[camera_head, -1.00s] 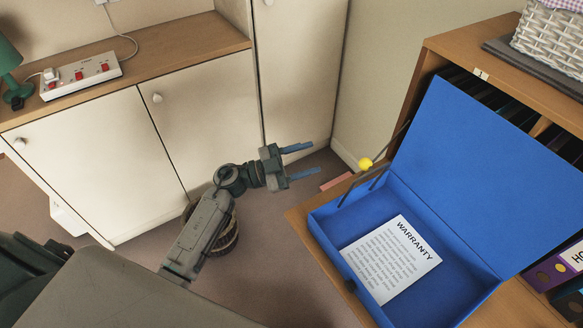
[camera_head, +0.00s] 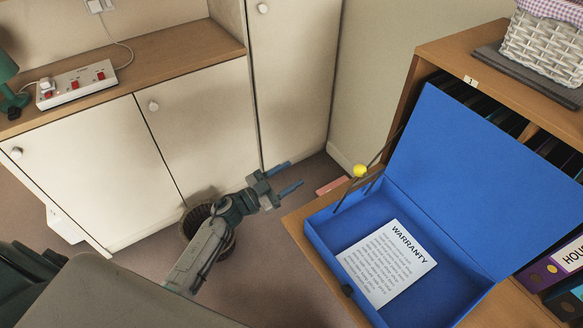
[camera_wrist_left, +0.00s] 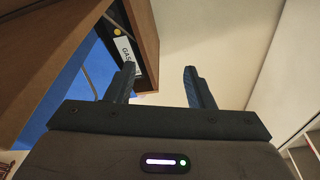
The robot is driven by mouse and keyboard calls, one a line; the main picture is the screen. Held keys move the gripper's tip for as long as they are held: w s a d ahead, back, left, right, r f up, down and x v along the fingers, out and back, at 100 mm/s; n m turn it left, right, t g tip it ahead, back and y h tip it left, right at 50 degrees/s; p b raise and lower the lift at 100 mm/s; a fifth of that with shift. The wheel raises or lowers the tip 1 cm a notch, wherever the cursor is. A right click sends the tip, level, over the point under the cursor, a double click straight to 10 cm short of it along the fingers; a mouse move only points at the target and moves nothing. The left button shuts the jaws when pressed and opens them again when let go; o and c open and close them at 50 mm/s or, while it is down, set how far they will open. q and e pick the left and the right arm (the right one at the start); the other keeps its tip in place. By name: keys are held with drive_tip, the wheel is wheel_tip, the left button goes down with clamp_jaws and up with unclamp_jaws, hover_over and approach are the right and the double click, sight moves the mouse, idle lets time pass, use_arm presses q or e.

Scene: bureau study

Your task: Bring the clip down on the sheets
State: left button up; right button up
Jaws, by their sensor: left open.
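The sheets, a white page headed WARRANTY (camera_head: 387,262), lie in the blue box file (camera_head: 455,293), whose lid (camera_head: 475,180) stands open. The clip, a dark wire arm with a yellow knob (camera_head: 360,171), stands raised at the box's left end, clear of the sheets. My left gripper (camera_head: 288,177) is open and empty, left of the box and the knob. In the left wrist view its two fingers (camera_wrist_left: 160,85) are apart with nothing between them. The yellow knob (camera_wrist_left: 117,32) also shows there beyond the left finger. My right gripper is not in view.
The box rests on a wooden desk flap (camera_head: 297,222) in front of a bureau with binders. A wicker basket (camera_head: 543,45) stands on top. A waste basket (camera_head: 207,225) is on the floor behind my left arm. Cream cupboards (camera_head: 80,165) line the left side.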

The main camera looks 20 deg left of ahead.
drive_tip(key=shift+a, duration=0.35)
